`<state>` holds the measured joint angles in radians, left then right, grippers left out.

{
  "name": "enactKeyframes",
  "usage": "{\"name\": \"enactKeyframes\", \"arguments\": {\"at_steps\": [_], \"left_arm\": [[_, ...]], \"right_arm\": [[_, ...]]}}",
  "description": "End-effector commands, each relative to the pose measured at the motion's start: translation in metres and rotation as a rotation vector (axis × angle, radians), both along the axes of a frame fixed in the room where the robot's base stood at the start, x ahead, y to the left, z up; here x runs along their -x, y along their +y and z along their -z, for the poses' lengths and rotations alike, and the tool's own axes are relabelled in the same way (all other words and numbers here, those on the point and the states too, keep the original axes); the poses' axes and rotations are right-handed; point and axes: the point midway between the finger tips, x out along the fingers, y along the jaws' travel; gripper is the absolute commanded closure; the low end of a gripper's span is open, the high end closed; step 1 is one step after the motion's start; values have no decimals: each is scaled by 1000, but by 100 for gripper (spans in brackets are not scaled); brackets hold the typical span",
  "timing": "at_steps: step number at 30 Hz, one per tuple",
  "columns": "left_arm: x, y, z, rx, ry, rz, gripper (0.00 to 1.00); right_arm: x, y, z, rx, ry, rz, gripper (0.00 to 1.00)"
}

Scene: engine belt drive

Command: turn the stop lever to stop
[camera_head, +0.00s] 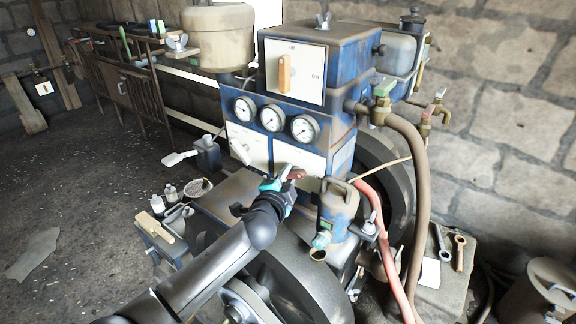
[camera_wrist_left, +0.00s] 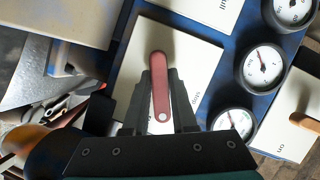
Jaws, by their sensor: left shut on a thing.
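The stop lever is a red bar (camera_head: 295,174) on a white plate (camera_head: 312,163) low on the front of the blue engine housing. In the left wrist view the lever (camera_wrist_left: 160,85) stands between the two dark fingers of my left gripper (camera_wrist_left: 160,100). My left gripper (camera_head: 284,180) is shut on the lever, its arm reaching up from the lower left. My right gripper is not in view.
Above the lever are several round gauges (camera_head: 272,118) and a white switch plate (camera_head: 308,70) with an orange handle (camera_head: 284,74). A blue can (camera_head: 338,205) stands close to the right of my gripper. A red hose (camera_head: 380,222) and a large dark wheel (camera_head: 310,280) lie near it.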

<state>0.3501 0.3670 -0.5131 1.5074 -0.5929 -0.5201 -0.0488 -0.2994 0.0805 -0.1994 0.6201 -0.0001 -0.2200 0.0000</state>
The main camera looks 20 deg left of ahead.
Motion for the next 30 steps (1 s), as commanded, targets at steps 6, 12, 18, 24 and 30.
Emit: {"name": "enactKeyframes", "arguments": {"at_steps": [6,12,18,24,30], "left_arm": [[1,-1,-4,195,74,-1,100],[1,0,-4,372,137,-2,100],[0,-1,-3,549,201,-1,100],[0,-1,-2,718,261,0,100],[0,-1,1,865,314,0,100]], "right_arm": [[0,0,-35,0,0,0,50],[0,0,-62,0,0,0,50],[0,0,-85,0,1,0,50],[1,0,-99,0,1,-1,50],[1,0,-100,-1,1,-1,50]]}}
